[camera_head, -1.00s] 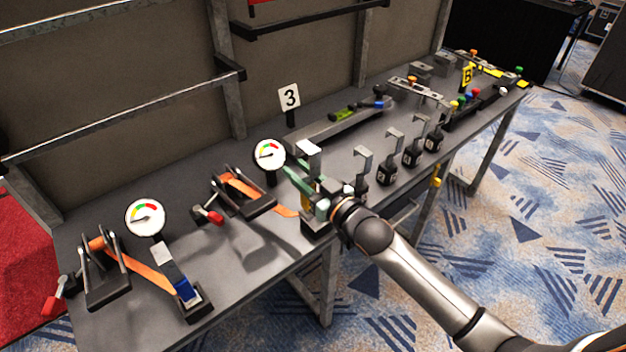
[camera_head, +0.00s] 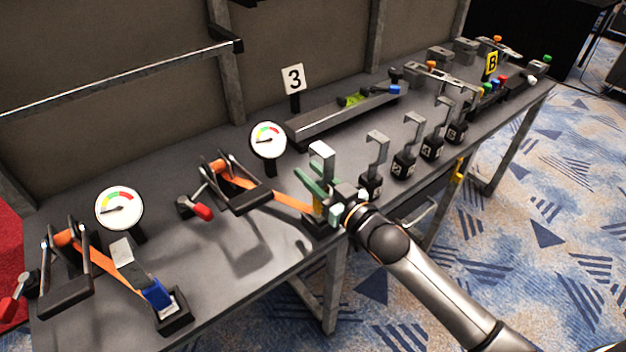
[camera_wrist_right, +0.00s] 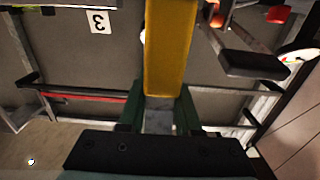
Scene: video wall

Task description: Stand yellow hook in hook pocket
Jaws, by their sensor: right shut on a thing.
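My right gripper (camera_head: 314,183) has green fingers closed on the yellow hook (camera_head: 318,206), near the front edge of the table. The hook stands roughly upright, with its grey metal end (camera_head: 321,153) above the fingers. In the right wrist view its yellow part (camera_wrist_right: 168,45) lies over the fingers (camera_wrist_right: 160,108). The black hook pocket (camera_head: 316,224) is right below the hook, partly covered by my gripper. I cannot tell whether the hook's foot is seated in it. An orange strap (camera_head: 290,202) runs from a ratchet (camera_head: 235,185) to the hook. My left gripper is out of view.
A blue hook (camera_head: 156,293) leans in another black pocket (camera_head: 175,318) at the front left. Two gauges (camera_head: 268,140) stand behind the straps. Several numbered black weights with metal hooks (camera_head: 371,187) stand close to the right of my gripper. A grey rail (camera_head: 345,113) lies behind.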

